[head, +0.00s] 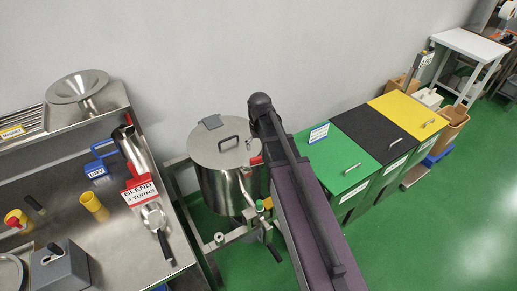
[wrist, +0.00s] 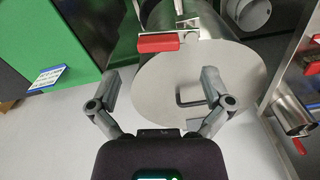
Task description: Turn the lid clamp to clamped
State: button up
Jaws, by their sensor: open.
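The steel drum (head: 218,190) has a round flat lid (head: 207,150) with a dark handle. The lid fills the middle of the wrist view (wrist: 165,85). The lid clamp (wrist: 158,43) has a red lever lying sideways at the lid's rim, beside a metal bracket. A bit of its red shows in the head view (head: 256,160) beside my arm. My gripper (wrist: 160,76) is open and empty; its fingers are spread apart, with the red lever beyond the gap between them. The right finger partly covers the lid handle. My arm hides the gripper in the head view.
Green, black and yellow bins (head: 345,165) stand right of the drum. A steel bench (head: 110,245) with a scoop, yellow cups and signs is on the left. Pipework and a valve (head: 262,206) sit low at the drum's front. Green floor is open at the right.

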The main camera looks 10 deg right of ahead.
aim_at(257, 157)
jog(key=w+r+p, duration=0.2)
jog(key=w+r, duration=0.1)
jog(key=shift+r, duration=0.3)
jog(key=shift+f, duration=0.15)
notch_tip(257, 157, down, 14)
jog(key=b, duration=1.3)
jog(key=shift+r, duration=0.25)
dwell(0.4)
jog(key=c, duration=1)
jog(key=shift+o, duration=0.2)
